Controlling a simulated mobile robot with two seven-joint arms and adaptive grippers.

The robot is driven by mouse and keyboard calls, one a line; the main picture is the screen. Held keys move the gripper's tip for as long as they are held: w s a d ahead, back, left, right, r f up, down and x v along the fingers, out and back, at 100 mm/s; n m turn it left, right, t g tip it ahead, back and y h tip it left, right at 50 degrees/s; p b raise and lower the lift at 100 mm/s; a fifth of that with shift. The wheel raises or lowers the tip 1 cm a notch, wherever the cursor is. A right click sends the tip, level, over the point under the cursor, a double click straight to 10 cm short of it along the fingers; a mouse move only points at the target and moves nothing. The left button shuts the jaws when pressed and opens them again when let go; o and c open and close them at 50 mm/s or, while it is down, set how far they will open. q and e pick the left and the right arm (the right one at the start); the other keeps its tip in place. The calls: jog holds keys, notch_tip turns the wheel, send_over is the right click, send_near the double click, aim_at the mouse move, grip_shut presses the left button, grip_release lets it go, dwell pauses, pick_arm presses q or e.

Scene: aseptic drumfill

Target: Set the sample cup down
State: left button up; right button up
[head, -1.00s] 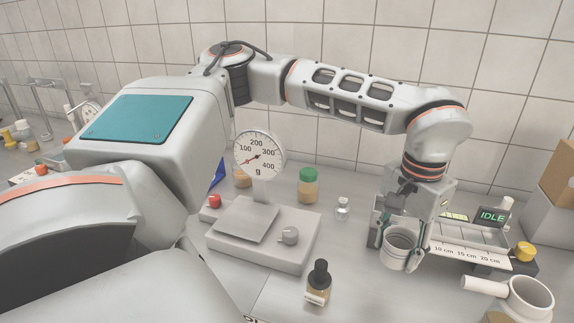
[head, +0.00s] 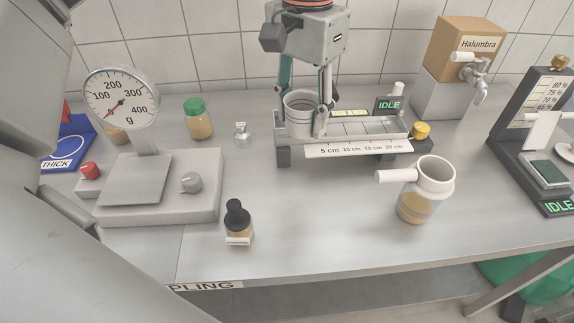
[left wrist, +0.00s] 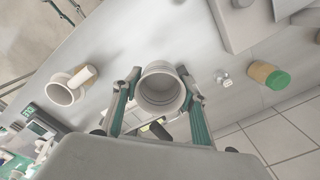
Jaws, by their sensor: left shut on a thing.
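My left gripper (head: 305,118) is shut on the sample cup (head: 300,104), a grey-white round cup with an open top. The fingers grip it from either side and it looks upright. It appears at the left end of the flow trough (head: 357,150), which has a centimetre scale. I cannot tell whether the cup touches the trough or hangs just above it. In the left wrist view the cup (left wrist: 160,90) sits between the fingers (left wrist: 160,98), and its inside looks empty. My right gripper is not in view.
A white-handled cup with tan contents (head: 414,205) stands front right. Bare bench lies before the trough.

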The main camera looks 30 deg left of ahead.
aim_at(298, 190)
pick_arm(q)
notch_tip(298, 190, down, 17)
jog(key=shift+w+a+f+b, duration=0.1)
jog(key=shift+b, duration=1)
jog(key=shift+f, duration=0.15)
jog(key=o, duration=1.1)
